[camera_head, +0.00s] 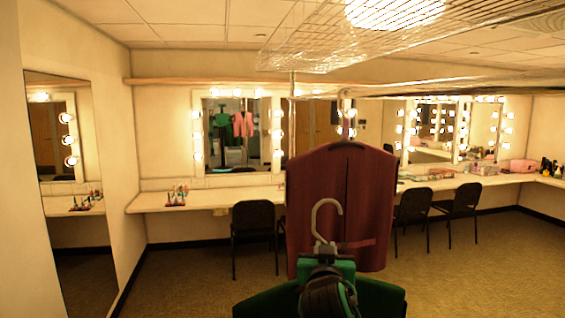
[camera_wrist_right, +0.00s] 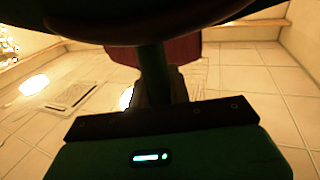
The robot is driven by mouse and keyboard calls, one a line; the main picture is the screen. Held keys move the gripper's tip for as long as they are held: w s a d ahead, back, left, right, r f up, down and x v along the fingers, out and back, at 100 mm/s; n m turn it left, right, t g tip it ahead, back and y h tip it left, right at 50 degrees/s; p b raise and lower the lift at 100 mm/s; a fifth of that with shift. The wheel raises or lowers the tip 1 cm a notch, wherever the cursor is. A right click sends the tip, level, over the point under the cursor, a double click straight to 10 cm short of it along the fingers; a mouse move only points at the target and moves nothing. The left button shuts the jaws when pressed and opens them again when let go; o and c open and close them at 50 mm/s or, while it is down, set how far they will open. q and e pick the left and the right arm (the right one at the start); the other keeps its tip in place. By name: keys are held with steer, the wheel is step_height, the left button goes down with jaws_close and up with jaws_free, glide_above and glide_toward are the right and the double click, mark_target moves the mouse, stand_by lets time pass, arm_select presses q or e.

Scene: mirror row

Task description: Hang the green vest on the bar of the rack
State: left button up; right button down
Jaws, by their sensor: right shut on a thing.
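The green vest (camera_head: 378,298) is on a hanger at the bottom middle of the head view, mostly cut off by the lower edge. Its pale hanger hook (camera_head: 326,217) points up, free of any bar. My right gripper (camera_head: 328,272) is shut on the hanger just below the hook. The rack's bar (camera_head: 450,91) runs across the upper right, above and apart from the hook. A maroon vest (camera_head: 340,200) hangs from the rack, behind the green vest's hook. In the right wrist view a dark shape fills the top, too dark to name. My left gripper is not in view.
A wire shelf (camera_head: 370,40) lies above the bar. Black chairs (camera_head: 254,225) stand along a counter (camera_head: 150,202) under lit mirrors. A tall mirror (camera_head: 70,190) stands at the left. The bar is clear to the right of the maroon vest.

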steer(key=s+a+r+y+p, duration=0.1)
steer(key=a+r, duration=0.2)
steer(key=r, duration=0.7)
steer(key=s+a+r+n+p, duration=0.15)
steer(key=a+r, duration=0.25)
steer(key=r, duration=0.5)
steer(key=a+r+m+y+p, duration=0.1)
steer(key=a+r+p, duration=0.15)
steer(key=r, duration=0.75)
steer(key=w+d+f+b, duration=0.1)
steer(key=w+d, duration=0.1)
steer(key=d, duration=1.2)
steer(key=w+d+f+b, duration=0.2)
steer(key=d, duration=1.3)
steer(key=shift+w+d+f, duration=0.15)
steer(key=shift+d+f, duration=0.05)
steer(key=shift+d, duration=0.05)
steer(key=shift+n, duration=0.25)
steer(key=c, duration=0.6)
jaws_free()
